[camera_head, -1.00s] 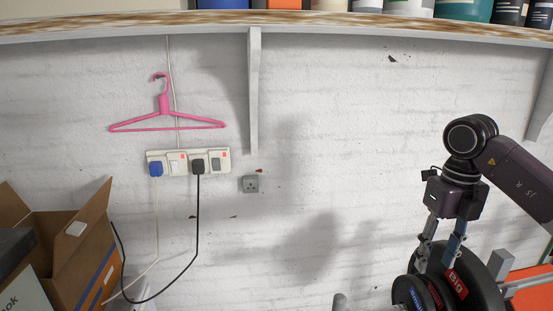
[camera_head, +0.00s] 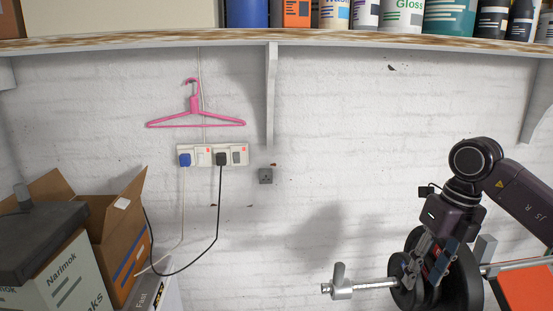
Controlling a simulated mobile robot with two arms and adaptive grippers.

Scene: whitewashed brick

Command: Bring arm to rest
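My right arm comes in from the right edge. Its dark gripper (camera_head: 428,274) points down in front of the black weight plates (camera_head: 462,282) of a barbell at the lower right. The two fingers stand a little apart, with a bit of red label showing between them. I see nothing clearly held, and I cannot tell whether the fingertips touch the plates. My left gripper is not in view.
The barbell's metal bar (camera_head: 372,286) sticks out left, with a collar. An orange panel (camera_head: 527,288) is at lower right. A shelf (camera_head: 150,41) with tins runs above. A pink hanger (camera_head: 194,108) and socket strip (camera_head: 212,155) are on the wall. An open cardboard box (camera_head: 118,240) is left.

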